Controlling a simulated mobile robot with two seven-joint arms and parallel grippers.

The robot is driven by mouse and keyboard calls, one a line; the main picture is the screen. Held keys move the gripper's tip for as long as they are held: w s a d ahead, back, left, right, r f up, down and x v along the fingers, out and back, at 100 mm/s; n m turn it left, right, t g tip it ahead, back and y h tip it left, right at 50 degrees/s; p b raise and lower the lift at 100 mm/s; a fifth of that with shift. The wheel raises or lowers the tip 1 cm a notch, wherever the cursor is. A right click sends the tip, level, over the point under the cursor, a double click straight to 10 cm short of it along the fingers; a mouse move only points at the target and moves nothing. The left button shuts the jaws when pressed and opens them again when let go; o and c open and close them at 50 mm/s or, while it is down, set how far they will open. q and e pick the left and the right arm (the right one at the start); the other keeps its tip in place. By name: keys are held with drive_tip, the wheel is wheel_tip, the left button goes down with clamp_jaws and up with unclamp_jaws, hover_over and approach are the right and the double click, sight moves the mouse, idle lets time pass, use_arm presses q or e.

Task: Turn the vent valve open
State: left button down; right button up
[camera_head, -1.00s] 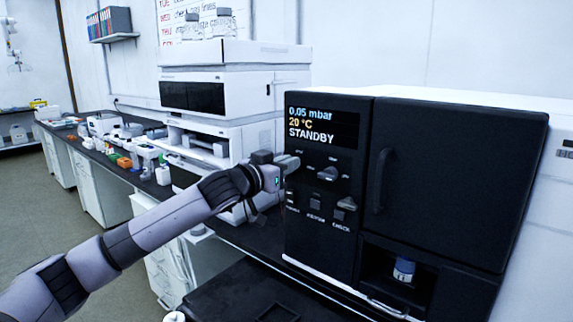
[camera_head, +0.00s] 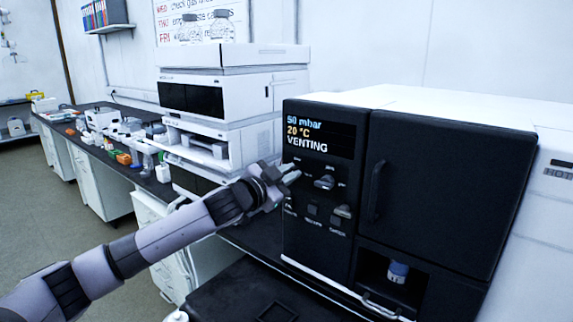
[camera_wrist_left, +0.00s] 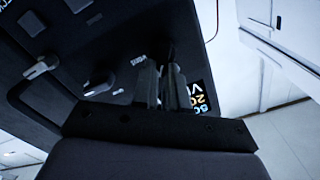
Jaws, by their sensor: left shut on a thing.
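The dark instrument's control panel (camera_head: 300,235) faces me in the head view. Its display (camera_head: 318,133) reads 50 mbar, 20 °C, VENTING. My left gripper (camera_head: 290,174) is at the panel's left edge, just below the display, shut on the vent valve. The fingers and hand mostly hide the valve. In the left wrist view the two fingers (camera_wrist_left: 163,84) reach the panel beside a small label and the display's corner. My right gripper is not in view.
Another lever knob (camera_head: 325,182) sits just right of my gripper, with a lower one (camera_head: 342,211) below it. The closed door (camera_head: 450,190) is to the right. A blue-capped vial (camera_head: 398,270) stands in the recess below. A white instrument stack (camera_head: 225,130) is behind my left arm.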

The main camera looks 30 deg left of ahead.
use_arm(q)
drive_tip(key=m+p, duration=0.1)
drive_tip(key=m, duration=0.2)
drive_tip(key=m+p, duration=0.2)
drive_tip(key=m, duration=0.2)
drive_tip(key=f+m+p, duration=0.1)
drive_tip(key=m, duration=0.2)
drive_tip(key=shift+d+m+p, duration=0.3)
drive_tip(key=shift+m+p, duration=0.05)
drive_tip(key=shift+m, duration=0.05)
drive_tip(key=shift+f, duration=0.1)
drive_tip(key=c, duration=1.2)
unclamp_jaws()
drive_tip(key=shift+o, duration=0.2)
drive_tip(key=s+b, duration=0.2)
drive_tip(key=s, duration=0.5)
drive_tip(key=shift+a, duration=0.3)
